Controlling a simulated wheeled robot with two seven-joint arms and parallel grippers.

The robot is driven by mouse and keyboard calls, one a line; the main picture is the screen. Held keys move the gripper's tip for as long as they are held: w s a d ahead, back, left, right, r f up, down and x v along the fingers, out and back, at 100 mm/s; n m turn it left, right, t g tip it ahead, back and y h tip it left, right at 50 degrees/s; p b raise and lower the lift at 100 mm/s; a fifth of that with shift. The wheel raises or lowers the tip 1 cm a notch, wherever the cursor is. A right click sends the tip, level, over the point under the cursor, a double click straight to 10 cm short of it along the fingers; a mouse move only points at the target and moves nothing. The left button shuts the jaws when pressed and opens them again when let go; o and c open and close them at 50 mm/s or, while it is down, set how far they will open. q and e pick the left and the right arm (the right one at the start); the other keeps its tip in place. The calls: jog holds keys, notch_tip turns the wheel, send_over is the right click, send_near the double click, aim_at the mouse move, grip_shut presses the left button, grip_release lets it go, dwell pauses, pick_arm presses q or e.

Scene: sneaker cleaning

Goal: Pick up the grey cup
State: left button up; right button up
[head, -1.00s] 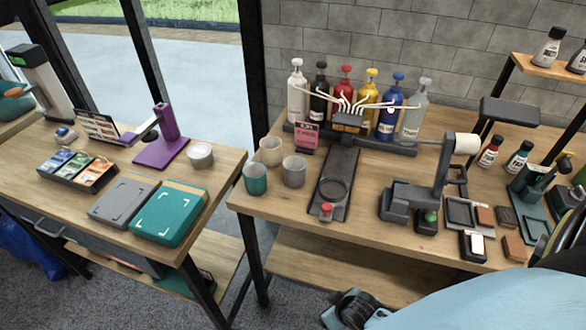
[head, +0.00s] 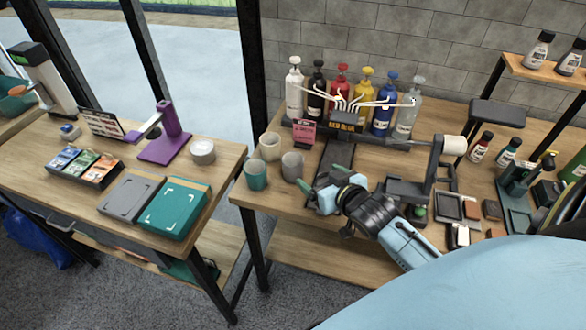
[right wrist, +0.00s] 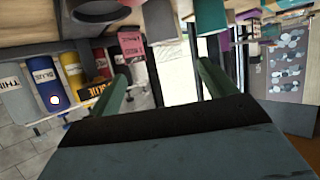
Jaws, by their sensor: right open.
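The grey cup (head: 292,167) stands upright on the right workbench, near its left end. A teal cup (head: 256,175) stands to its left and a cream cup (head: 270,147) behind it. My right gripper (head: 326,184) is open and empty, just right of the grey cup and apart from it, with its fingers toward the cups. In the right wrist view, the open gripper (right wrist: 163,75) has nothing between its green fingers. A grey shape (right wrist: 160,20), seemingly the grey cup, and a teal shape show at the top there. My left gripper is not in view.
Pump bottles (head: 366,92) stand in a row behind, with a pink card (head: 304,132) in front. A grey stand with a paper roll (head: 453,145) is right of my gripper. A gap separates the bench from the left table (head: 60,195).

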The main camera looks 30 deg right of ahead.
send_near(288, 156)
jog(key=shift+b+x, duration=0.55)
jog(key=shift+x, duration=1.75)
jog(key=shift+c, duration=0.2)
jog(key=c, duration=1.3)
jog(key=shift+o, duration=0.2)
